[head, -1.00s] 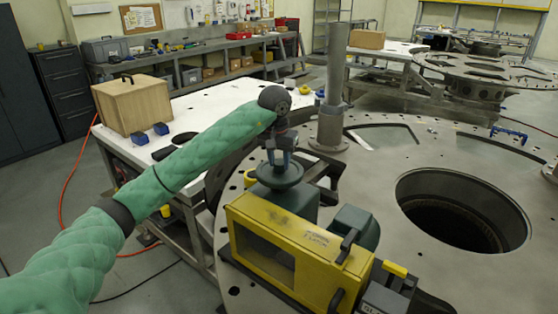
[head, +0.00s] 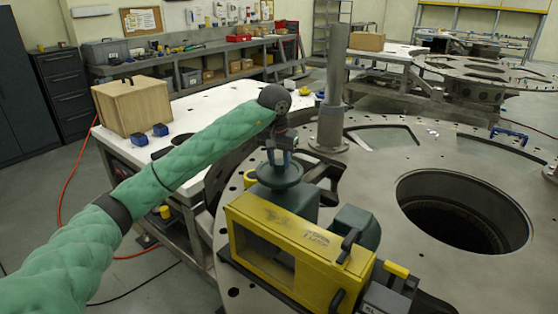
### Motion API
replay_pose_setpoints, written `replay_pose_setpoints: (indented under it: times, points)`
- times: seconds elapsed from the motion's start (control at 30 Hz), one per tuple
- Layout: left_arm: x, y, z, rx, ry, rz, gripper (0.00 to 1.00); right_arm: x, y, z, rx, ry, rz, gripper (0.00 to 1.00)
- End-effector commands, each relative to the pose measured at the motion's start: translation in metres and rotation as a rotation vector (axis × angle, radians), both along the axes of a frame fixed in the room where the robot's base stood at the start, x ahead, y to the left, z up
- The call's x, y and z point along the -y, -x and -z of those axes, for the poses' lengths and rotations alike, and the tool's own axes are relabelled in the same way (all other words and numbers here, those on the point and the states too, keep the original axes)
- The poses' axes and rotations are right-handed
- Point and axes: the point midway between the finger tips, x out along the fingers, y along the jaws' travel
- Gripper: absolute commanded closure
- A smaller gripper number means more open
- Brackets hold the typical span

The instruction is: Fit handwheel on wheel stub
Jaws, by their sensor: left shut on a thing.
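The handwheel (head: 279,174) is a dark grey-green disc at the middle of the head view. My left gripper (head: 280,160) points down from above and is shut on the hub of the handwheel. The handwheel is about level, right over the dark green housing (head: 288,202) behind the yellow box. The wheel stub is hidden under the handwheel, so I cannot tell whether the wheel sits on it or is just above it. My right gripper is not in view.
A yellow box-like unit (head: 290,256) stands in front of the housing on the large round grey plate (head: 385,190). A grey post (head: 332,110) rises close behind my left gripper. The plate has a big round hole at the right. A wooden box (head: 132,106) stands on the white table.

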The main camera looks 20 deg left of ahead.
Motion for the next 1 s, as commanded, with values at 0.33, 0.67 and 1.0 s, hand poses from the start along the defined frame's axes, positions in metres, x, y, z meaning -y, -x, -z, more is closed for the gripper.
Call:
replay_pose_setpoints:
  times: [0.33,0.67,1.0]
  points:
    - [0.000,0.000,0.005,0.002,0.000,0.000,1.00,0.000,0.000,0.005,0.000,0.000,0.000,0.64]
    - [0.000,0.000,0.009,0.002,0.000,0.000,0.65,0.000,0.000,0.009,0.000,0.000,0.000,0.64]
    - [0.000,0.000,0.009,0.000,0.000,0.000,0.58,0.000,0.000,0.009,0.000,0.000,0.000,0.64]
